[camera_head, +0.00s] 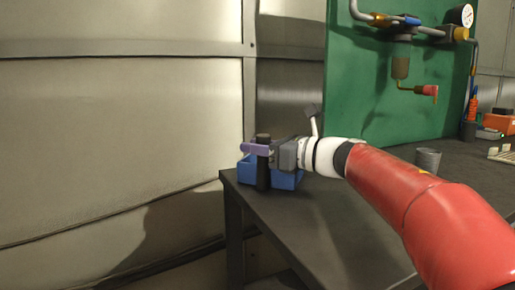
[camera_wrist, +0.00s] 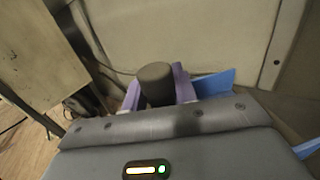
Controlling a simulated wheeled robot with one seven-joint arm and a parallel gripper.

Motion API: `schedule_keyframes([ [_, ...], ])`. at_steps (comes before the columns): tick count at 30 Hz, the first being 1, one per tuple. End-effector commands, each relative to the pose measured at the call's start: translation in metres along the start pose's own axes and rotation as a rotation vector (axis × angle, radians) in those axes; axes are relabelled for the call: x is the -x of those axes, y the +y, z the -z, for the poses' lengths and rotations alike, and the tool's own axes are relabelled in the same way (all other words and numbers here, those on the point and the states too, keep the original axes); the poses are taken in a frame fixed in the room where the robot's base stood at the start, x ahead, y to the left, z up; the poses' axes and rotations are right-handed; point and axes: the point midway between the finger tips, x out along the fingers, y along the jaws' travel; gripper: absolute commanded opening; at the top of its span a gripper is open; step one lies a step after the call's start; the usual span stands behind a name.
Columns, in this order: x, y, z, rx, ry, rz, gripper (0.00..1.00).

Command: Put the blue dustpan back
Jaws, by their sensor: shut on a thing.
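The blue dustpan (camera_head: 286,181) shows at the near left corner of the dark table, with raised blue walls. A thick dark upright handle (camera_head: 263,176) stands at its near side; the place where handle and pan join is hidden. My gripper (camera_head: 257,149) has purple fingers shut around this handle. In the wrist view the round dark handle top (camera_wrist: 155,82) sits between the purple fingers, and a blue wall of the dustpan (camera_wrist: 214,83) shows to their right. I cannot tell whether the dustpan touches the table.
The dark table (camera_head: 330,218) runs to the right, with a grey cup (camera_head: 428,160) behind my red arm. A green panel (camera_head: 355,85) with pipes and a gauge (camera_head: 461,15) rises behind. An orange box (camera_head: 497,124) stands far right. Pale metal wall panels (camera_head: 120,130) fill the left.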

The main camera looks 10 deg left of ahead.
Motion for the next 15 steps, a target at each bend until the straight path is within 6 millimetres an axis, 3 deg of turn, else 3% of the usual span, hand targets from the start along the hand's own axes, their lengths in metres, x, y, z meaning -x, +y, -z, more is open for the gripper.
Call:
schedule_keyframes([
  [2,-0.0001,-0.0002,0.0002,-0.002,0.0,0.0,0.0],
  [3,-0.0002,-0.0004,0.0009,-0.003,0.001,0.0,0.32],
  [7,-0.0002,-0.0004,0.0007,-0.003,0.001,0.0,0.49],
  [15,0.0002,-0.0004,0.0003,-0.002,0.001,0.0,0.5],
])
